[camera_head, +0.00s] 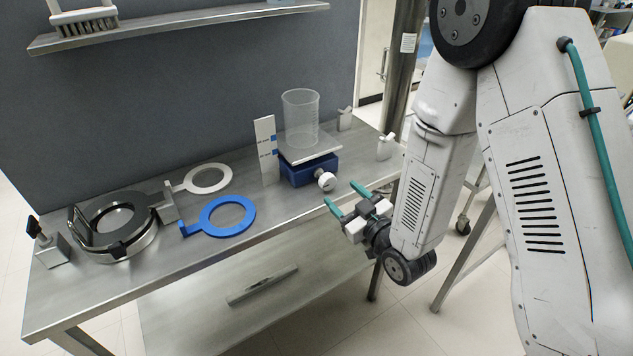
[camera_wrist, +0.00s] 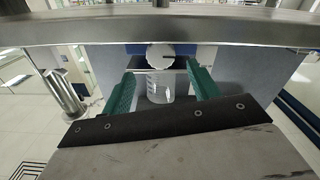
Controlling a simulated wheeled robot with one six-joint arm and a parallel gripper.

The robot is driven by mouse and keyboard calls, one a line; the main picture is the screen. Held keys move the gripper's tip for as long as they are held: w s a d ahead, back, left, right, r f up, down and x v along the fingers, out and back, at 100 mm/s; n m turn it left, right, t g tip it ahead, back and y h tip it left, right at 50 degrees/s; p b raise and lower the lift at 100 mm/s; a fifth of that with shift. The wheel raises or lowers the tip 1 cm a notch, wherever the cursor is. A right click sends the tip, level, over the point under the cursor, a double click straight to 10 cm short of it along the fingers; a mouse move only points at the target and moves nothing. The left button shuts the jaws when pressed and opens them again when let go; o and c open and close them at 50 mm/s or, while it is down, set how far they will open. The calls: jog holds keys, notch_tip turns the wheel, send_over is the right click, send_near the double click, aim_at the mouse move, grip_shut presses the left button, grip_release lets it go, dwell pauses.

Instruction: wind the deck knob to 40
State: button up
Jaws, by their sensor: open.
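The white round deck knob (camera_head: 327,181) sits on the front of a blue lifting stand (camera_head: 309,169) on the bench. The stand bears a flat metal deck (camera_head: 318,150) with a clear beaker (camera_head: 300,118) on it. A white upright scale card (camera_head: 265,150) with blue marks stands left of the stand; its numbers are too small to read. My gripper (camera_head: 344,195), with green fingers, is open and empty in front of the knob, apart from it. In the wrist view the knob (camera_wrist: 160,56) shows between the fingers (camera_wrist: 162,72), farther off, with the beaker (camera_wrist: 160,90) upside down in the picture.
A blue ring (camera_head: 226,230), a white ring (camera_head: 208,168) and a round metal device (camera_head: 115,251) lie left on the bench (camera_head: 190,275). Small white fittings (camera_head: 386,146) stand at the right end. A shelf (camera_head: 180,24) with a brush (camera_head: 84,20) hangs above. The bench front edge runs below my gripper's path.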

aim_at(330, 183)
jog(key=x, duration=0.7)
jog(key=shift+w+a, duration=0.3)
jog(key=c, duration=1)
